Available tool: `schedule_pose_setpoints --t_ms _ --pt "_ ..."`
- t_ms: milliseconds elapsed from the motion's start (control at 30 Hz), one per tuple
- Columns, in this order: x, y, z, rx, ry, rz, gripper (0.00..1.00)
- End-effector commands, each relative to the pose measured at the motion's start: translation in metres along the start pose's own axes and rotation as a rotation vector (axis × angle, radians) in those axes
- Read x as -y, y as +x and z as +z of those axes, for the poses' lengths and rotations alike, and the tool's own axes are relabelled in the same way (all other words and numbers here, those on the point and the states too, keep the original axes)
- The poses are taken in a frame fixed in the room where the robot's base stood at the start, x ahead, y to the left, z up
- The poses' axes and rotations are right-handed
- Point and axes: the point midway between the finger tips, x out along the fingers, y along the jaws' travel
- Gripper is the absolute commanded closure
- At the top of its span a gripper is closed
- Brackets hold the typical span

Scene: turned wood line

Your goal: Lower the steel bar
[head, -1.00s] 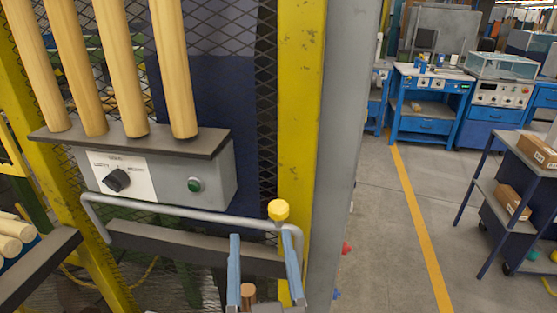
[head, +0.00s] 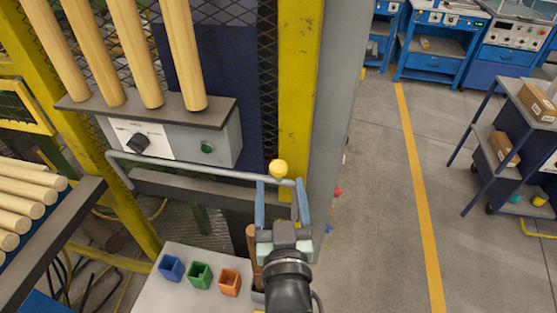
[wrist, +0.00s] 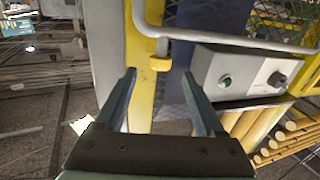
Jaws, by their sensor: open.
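The steel bar (head: 200,171) is a grey tube with bent ends, running across just below and in front of the grey control box (head: 190,143). A yellow knob (head: 279,168) sits near its right end. My gripper (head: 280,187) is open just in front of that end, its blue-grey fingers on either side of the knob in the picture. In the wrist view the steel bar (wrist: 230,40) crosses the upper right, and the knob (wrist: 160,64) appears between the tips of my gripper (wrist: 160,75). I cannot tell whether a finger touches the bar. The gripper holds nothing.
Several wooden rods (head: 130,50) lean on the shelf above the box. A yellow post (head: 300,90) stands behind the bar's right end. Blue, green and orange cups (head: 200,276) are below. A rack of rods (head: 25,205) is left.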

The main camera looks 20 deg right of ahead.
Motion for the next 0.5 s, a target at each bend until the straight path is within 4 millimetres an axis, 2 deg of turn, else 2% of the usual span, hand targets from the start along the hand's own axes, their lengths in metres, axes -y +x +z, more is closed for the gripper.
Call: schedule_pose_setpoints --t_ms 33,200,500 --pt "0.0 0.011 -0.004 -0.002 0.0 0.0 0.29" --pt "0.0 0.038 -0.004 -0.003 -0.001 0.0 0.29" --pt "0.0 0.059 -0.002 -0.003 0.001 -0.001 0.29"
